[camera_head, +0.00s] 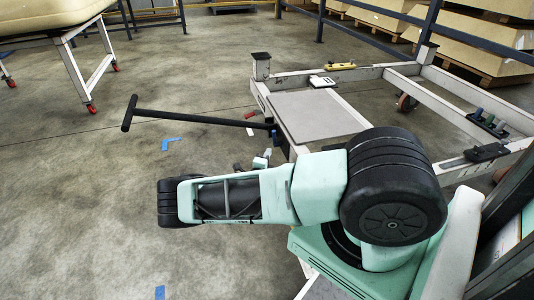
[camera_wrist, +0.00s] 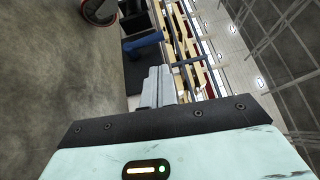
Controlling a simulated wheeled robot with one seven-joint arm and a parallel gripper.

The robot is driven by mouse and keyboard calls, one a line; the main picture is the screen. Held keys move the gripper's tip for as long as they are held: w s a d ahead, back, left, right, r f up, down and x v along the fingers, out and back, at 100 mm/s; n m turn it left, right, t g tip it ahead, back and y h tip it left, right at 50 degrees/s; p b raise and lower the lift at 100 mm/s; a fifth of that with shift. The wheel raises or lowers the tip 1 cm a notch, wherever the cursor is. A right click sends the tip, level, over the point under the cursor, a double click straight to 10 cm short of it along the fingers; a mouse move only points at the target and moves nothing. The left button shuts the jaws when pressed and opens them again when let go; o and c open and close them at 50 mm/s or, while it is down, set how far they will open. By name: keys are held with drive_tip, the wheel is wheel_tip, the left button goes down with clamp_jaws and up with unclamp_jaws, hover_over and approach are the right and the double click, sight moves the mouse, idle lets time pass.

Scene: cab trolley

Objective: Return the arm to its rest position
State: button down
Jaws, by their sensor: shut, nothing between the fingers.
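My arm shows in the head view as mint-green links with black joints, bent across the lower middle of the picture. In the wrist view my gripper (camera_wrist: 158,82) appears as grey fingers together beyond the dark edge of the mint-green wrist housing. The fingers are shut and nothing shows between them. In the head view I cannot clearly make out the fingers; a small grey piece stands up just behind the arm, and I cannot tell what it is.
A pale-framed trolley (camera_head: 292,75) with a grey plate (camera_head: 318,115) stands just beyond my arm. Its black T-shaped handle (camera_head: 190,117) reaches left over the floor. A table with red casters (camera_head: 92,108) is at upper left. Open concrete floor lies left of my arm.

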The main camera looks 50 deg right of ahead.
idle(0.5)
drive_tip(key=s+a+r+m+g+y, duration=0.3)
drive_tip(key=s+a+r+m, duration=0.15)
drive_tip(key=a+m, duration=0.45)
drive_tip(key=s+a+r+m+g+y, duration=0.4)
drive_tip(key=a+m, duration=0.3)
drive_tip(key=a, duration=0.5)
drive_tip(key=s+a+r+m+g+y, duration=0.3)
drive_tip(key=a+r+m, duration=0.3)
drive_tip(key=a+m, duration=0.3)
drive_tip(key=s+a+r+m+t+y, duration=0.2)
drive_tip(key=s+a+r+m+y, duration=0.55)
drive_tip(key=s+a+r, duration=1.05)
wheel_tip(320, 180, up, 30)
drive_tip(key=p, duration=2.9)
drive_tip(key=shift+w+d+f, duration=0.2)
drive_tip(key=shift+w+d, duration=0.2)
